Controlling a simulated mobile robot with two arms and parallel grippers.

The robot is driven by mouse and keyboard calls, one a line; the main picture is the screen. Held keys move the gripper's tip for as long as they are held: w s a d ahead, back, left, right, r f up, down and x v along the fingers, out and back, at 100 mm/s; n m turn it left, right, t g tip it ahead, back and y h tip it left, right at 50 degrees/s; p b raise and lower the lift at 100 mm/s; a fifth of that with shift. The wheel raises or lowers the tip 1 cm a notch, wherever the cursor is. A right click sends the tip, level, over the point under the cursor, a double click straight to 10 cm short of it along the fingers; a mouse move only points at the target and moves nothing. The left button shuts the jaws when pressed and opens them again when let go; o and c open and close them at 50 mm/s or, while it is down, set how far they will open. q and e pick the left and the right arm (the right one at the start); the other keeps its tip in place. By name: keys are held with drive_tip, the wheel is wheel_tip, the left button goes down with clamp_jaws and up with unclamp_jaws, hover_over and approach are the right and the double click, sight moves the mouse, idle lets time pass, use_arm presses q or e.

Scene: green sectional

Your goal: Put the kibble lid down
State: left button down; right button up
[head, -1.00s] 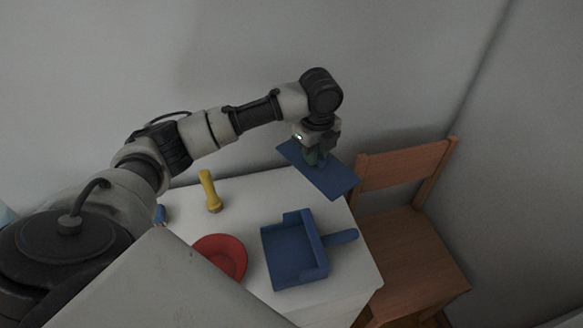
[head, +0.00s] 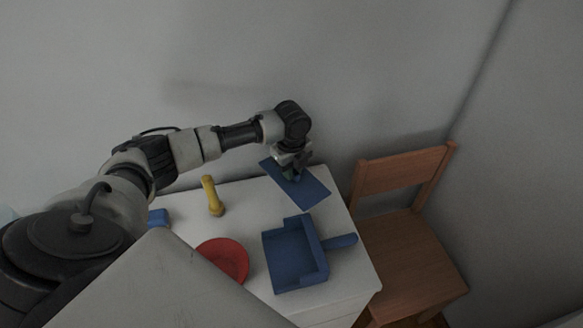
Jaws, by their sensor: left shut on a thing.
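The kibble lid (head: 309,191) is a flat blue rectangular panel at the back right of the white table (head: 335,235). My left gripper (head: 292,176) is shut on the lid from above, near its middle. The lid is over the table top, low and close to it. I cannot tell whether it touches the surface. The gripper's fingertips are partly hidden by the gripper body. My right gripper is not in view.
A blue dustpan (head: 292,262) lies just in front of the lid, its handle to the right. A red dish (head: 222,260), a yellow dumbbell-like object (head: 212,196) and a small blue thing (head: 158,218) are on the left. A wooden chair (head: 405,235) stands at the right.

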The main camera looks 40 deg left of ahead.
use_arm(q)
drive_tip(key=shift+f, duration=0.6)
drive_tip(key=c, duration=1.1)
unclamp_jaws()
drive_tip(key=shift+o, duration=0.2)
drive_tip(key=shift+r, duration=0.15)
drive_tip(key=shift+r, duration=0.3)
wheel_tip(320, 180, up, 12)
drive_tip(key=b, duration=0.1)
drive_tip(key=shift+r+b, duration=0.2)
drive_tip(key=shift+b, duration=0.15)
